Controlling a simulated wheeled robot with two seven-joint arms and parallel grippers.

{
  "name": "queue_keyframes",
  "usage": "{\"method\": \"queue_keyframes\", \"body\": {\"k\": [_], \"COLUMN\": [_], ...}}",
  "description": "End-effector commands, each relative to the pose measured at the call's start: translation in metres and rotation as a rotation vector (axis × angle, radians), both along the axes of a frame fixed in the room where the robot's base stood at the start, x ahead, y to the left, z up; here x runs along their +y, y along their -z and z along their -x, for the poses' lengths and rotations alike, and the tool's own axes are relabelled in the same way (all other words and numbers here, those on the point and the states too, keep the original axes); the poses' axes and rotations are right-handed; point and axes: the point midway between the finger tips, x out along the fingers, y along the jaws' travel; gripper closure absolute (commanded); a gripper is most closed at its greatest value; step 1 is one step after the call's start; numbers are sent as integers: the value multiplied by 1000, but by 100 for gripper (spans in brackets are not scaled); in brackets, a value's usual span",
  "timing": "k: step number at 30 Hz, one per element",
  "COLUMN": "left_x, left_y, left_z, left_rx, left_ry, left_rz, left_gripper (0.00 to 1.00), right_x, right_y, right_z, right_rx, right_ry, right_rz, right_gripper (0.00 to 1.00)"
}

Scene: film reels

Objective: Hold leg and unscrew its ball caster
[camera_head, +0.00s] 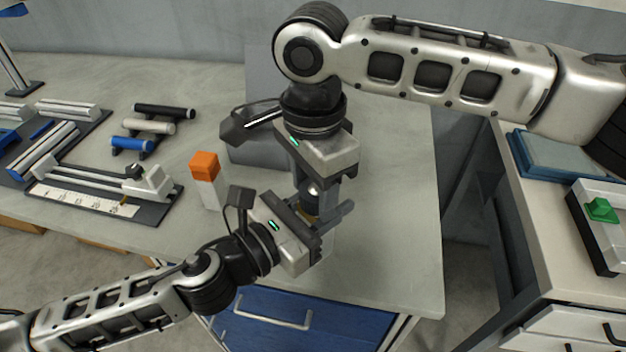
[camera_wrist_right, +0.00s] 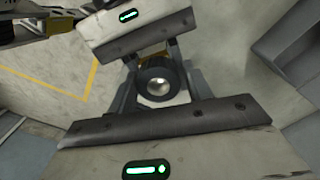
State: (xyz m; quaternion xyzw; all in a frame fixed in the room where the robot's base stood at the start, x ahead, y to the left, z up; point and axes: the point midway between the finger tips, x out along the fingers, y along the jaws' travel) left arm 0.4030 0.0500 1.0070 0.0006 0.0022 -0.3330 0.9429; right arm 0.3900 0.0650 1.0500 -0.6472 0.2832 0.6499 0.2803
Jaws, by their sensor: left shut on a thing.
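The ball caster (camera_head: 313,186), a shiny ball in a dark housing, points upward on top of the leg. In the right wrist view the ball caster (camera_wrist_right: 158,86) sits near the middle. A brass-coloured band (camera_head: 309,209) shows just below it; most of the leg is hidden by my grippers. My left gripper (camera_head: 330,215) comes from the lower left and is shut on the leg below the caster. My right gripper (camera_head: 315,182) points down from above. Its fingers (camera_wrist_right: 160,92) stand on either side of the caster, apart, with the ball visible between them.
An orange-topped white block (camera_head: 205,180) stands left of the grippers. A grey box (camera_head: 262,150) is behind them. Profiles and rods (camera_head: 150,126) lie at the left. The bench's right edge is close, then a gap, then a counter with a green button (camera_head: 600,210).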

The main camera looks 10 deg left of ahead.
Motion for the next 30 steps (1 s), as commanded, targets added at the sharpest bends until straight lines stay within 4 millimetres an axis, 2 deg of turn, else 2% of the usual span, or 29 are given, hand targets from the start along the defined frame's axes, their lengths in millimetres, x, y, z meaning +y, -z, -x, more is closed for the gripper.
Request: {"method": "queue_keyframes", "body": {"k": [1,3,8,11,30], "left_x": [-1,-1,-2,-3,-5], "left_y": [-1,-1,-1,-2,-2], "left_z": [0,1,2,2,4], "left_rx": [-3,-3,-4,-3,-4], "left_ry": [3,5,8,10,16], "left_rz": [1,1,2,3,5], "left_gripper": [100,100,100,100,100], "right_x": [0,1,1,1,-5], "right_y": [0,0,-1,-1,-4], "right_z": [-1,-1,-1,0,0], "right_rx": [-2,-2,-4,-3,-17], "right_ry": [0,1,-19,-134,-1750], "right_rz": [-2,-3,-6,-8,-15], "right_gripper": [66,82,83,83,83]}}
